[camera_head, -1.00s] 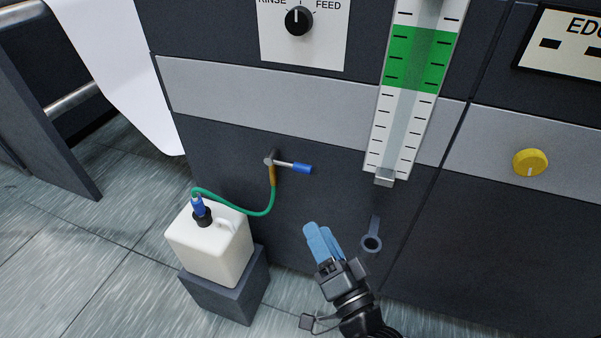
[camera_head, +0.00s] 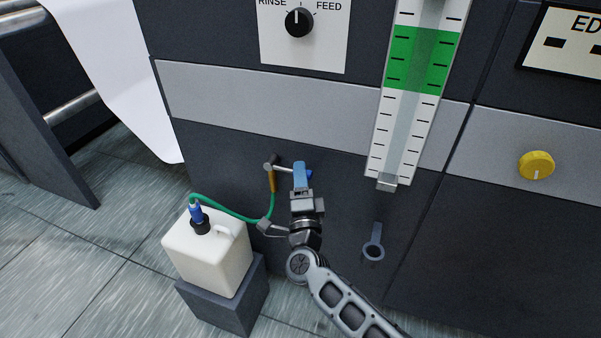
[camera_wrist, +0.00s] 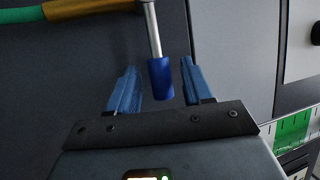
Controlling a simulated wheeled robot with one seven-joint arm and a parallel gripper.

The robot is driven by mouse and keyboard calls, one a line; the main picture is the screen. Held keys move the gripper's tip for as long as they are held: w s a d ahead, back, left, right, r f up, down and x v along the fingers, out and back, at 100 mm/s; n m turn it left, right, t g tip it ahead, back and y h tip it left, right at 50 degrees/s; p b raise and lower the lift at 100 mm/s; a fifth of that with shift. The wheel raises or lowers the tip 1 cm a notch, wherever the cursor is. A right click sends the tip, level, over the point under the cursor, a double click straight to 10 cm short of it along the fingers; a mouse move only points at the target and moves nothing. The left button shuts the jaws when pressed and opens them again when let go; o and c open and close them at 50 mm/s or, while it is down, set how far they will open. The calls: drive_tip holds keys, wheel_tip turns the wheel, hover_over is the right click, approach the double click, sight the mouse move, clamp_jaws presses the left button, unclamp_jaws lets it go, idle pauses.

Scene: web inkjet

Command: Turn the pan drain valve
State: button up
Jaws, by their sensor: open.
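The pan drain valve (camera_head: 270,167) sits low on the dark machine panel, with a brass outlet pointing down and a lever (camera_head: 282,168) pointing right in the head view. The lever's blue grip (camera_wrist: 160,78) lies between my fingers in the wrist view, with gaps on both sides. My gripper (camera_head: 300,172) is open, its blue fingers either side of the grip. A green hose (camera_head: 240,214) runs from the valve outlet to a white jug (camera_head: 208,260).
The jug stands on a dark block (camera_head: 225,300) left of my arm. A ringed tab (camera_head: 374,245) sticks out to the right of my arm. A scale gauge (camera_head: 405,120), a rinse/feed knob (camera_head: 299,22) and a yellow knob (camera_head: 537,165) are on the panel.

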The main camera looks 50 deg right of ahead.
drive_tip(key=shift+x, duration=0.95)
drive_tip(key=shift+c, duration=0.2)
drive_tip(key=shift+f, duration=0.1)
clamp_jaws()
